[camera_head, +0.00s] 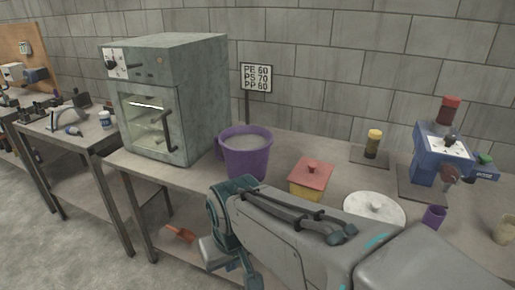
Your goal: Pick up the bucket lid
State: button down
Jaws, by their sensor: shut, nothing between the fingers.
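A white round lid with a small knob (386,211) lies flat on the grey bench right of centre, its lower edge partly hidden by my arm. It looks like the bucket lid. A purple bucket (246,157) stands upright and uncovered on the bench, left of the lid, with greyish contents showing inside. My arm crosses the lower middle of the view, in front of the bench, and bends downward at its left end. My gripper's fingers cannot be made out in this view.
A yellow box with a red knobbed lid (311,175) stands between bucket and white lid. A grey oven (165,95) stands left, a sign (256,78) behind the bucket. A brown jar (373,145), a blue machine (441,155) and a purple cup (433,217) are right.

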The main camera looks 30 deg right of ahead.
aim_at(375, 209)
jog(key=z, duration=0.9)
jog(key=k, duration=0.4)
jog(key=z, duration=0.85)
jog(key=i, duration=0.6)
